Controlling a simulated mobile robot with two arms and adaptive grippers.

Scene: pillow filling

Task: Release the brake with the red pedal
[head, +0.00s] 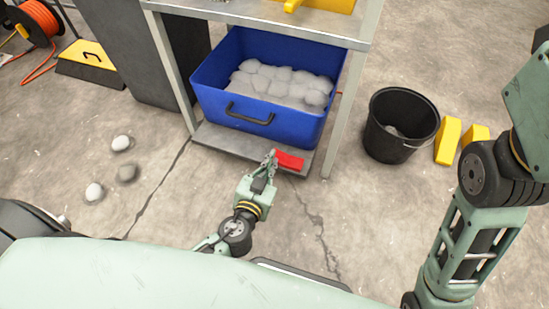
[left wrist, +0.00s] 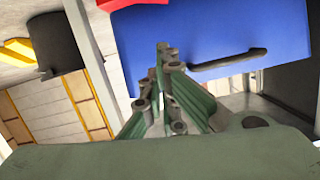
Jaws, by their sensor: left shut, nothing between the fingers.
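The red pedal (head: 288,161) sticks out at the front edge of the low shelf under the blue bin (head: 270,124). My left gripper (head: 272,154) is shut and empty, its tips beside the pedal's left end in the head view. I cannot tell whether they touch it. In the left wrist view the closed fingers (left wrist: 163,50) stand in front of the blue bin (left wrist: 215,30). A red piece, likely the pedal (left wrist: 180,3), is cut off at that view's top edge. My right arm shows at the right of the head view, but its gripper is not visible.
The bin holds white stuffing and sits between the metal legs of a table (head: 235,12). A black bucket (head: 401,125) and yellow blocks (head: 448,140) stand to the right. Loose pale balls (head: 121,143) lie on the floor at left, near an orange cable reel (head: 36,22).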

